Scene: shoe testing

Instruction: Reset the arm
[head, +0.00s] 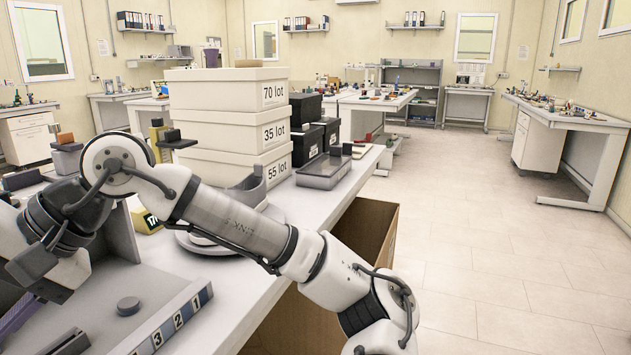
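My white and grey arm reaches from the lower right up and across the workbench (232,318) to the left. It bends at a joint over the bench and turns down to a dark wrist at the left edge. My gripper (35,265) is at this end, low at the left. Its fingers cannot be made out, so neither their opening nor anything between them can be told.
Stacked white lot boxes (228,130) stand on the bench behind my arm, with black boxes (306,142) and a grey tray (324,170) beside them. A numbered holder (170,325) lies below the arm. An open cardboard box (376,232) stands by the bench. Floor at right is clear.

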